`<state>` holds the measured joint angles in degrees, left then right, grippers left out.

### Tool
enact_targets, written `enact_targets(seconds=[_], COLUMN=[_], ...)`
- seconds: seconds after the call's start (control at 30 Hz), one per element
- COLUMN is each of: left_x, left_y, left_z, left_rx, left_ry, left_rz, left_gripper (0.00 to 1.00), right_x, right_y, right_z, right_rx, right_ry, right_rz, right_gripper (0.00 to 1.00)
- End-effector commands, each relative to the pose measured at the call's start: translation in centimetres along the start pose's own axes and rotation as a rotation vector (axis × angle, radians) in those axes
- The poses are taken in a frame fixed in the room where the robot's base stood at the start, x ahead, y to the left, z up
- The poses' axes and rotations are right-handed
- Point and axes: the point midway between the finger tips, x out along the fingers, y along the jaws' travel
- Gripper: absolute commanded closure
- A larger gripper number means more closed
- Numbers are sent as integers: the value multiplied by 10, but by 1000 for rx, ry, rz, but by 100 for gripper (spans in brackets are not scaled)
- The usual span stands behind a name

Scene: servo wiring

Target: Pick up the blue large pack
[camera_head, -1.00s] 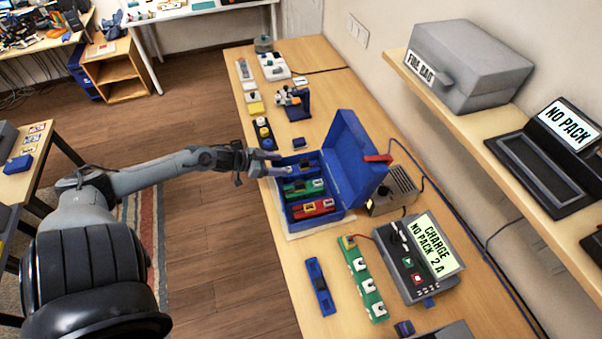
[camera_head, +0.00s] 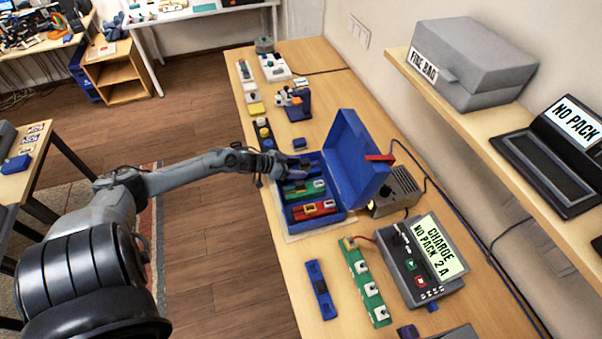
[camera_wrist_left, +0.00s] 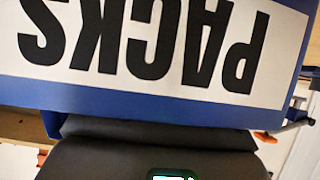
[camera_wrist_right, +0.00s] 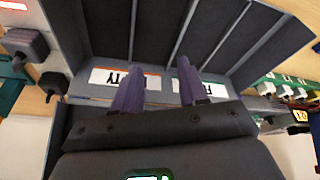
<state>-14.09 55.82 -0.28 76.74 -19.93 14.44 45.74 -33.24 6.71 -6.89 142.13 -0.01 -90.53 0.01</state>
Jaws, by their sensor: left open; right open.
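An open blue case (camera_head: 345,180) stands on the bench with its lid raised on the right. A green pack (camera_head: 303,189) and a red pack (camera_head: 313,209) lie in its nearer slots. The far slot, where a blue pack could be, is mostly covered by my left gripper (camera_head: 292,168), so I cannot make out its contents clearly. The left gripper is open and low over that slot. The left wrist view shows the blue lid with its PACKS label (camera_wrist_left: 150,45); the fingers are hidden there. My right gripper (camera_wrist_right: 158,70) is open and empty above a grey divided tray (camera_wrist_right: 157,30).
A narrow blue pack (camera_head: 321,290) and a green strip (camera_head: 366,282) lie in front of the case. A charger (camera_head: 424,262) reading NO PACK stands at right. A grey vented box (camera_head: 398,190) sits beside the lid. Bare bench lies left of the narrow blue pack.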

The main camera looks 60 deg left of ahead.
Motion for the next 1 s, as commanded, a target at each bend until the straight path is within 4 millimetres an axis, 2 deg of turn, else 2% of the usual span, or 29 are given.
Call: enact_targets(seconds=[0.37, 0.77, 1.0], left_x=[5, 5, 5], left_y=[0, 0, 0], left_z=[0, 0, -3], left_rx=[0, 0, 2], left_ry=[-1, 0, 5], left_rz=[0, 1, 0], left_gripper=[38, 99, 100], right_x=[1, 1, 1], right_y=[0, 1, 2], right_z=[0, 1, 1], right_rx=[2, -5, -7], right_ry=[0, -1, -2], right_rz=[-1, 4, 6], right_gripper=[57, 57, 57])
